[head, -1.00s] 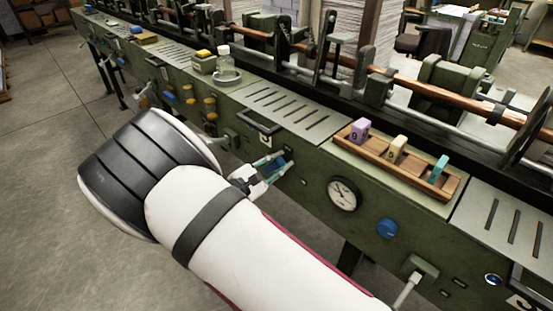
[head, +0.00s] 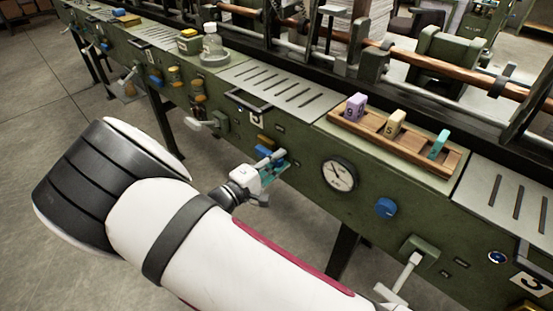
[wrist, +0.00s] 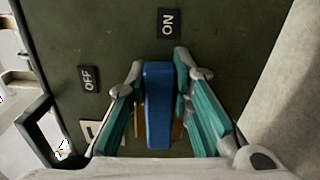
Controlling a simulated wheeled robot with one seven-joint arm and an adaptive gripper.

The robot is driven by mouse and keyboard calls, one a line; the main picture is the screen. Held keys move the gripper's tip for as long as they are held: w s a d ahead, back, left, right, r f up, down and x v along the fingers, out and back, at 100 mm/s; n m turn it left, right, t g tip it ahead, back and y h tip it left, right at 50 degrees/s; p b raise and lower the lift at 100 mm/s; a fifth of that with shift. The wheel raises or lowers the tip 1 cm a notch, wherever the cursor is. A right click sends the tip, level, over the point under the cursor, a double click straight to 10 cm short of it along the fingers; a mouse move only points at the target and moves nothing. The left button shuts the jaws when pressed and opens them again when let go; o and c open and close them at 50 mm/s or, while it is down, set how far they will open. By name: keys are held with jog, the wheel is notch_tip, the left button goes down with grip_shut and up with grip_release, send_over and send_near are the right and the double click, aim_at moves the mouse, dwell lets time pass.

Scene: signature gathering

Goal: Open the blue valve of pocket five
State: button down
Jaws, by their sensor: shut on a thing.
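The blue valve handle (wrist: 158,105) stands upright in the wrist view, its upper end toward the ON label (wrist: 167,23). The OFF label (wrist: 89,79) is to its upper left. My gripper (wrist: 160,80) has one teal-padded finger on each side of the handle and is shut on it. In the head view my gripper (head: 270,167) is at the green panel's front, around the blue handle (head: 274,153), which is partly hidden by the fingers. A yellow-brown part shows behind the handle in the wrist view. I cannot read the pocket number beside it.
A drawer-like handle (head: 249,99) sits above the valve. To the right are a round gauge (head: 339,175), a blue knob (head: 386,208) and a lever (head: 408,270). A wooden tray (head: 428,158) with coloured blocks lies on top. Open floor is at left.

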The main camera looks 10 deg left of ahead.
jog(key=shift+f+m, duration=0.3)
jog(key=shift+m, duration=0.1)
jog(key=c, duration=1.4)
grip_release()
jog(key=v, duration=1.2)
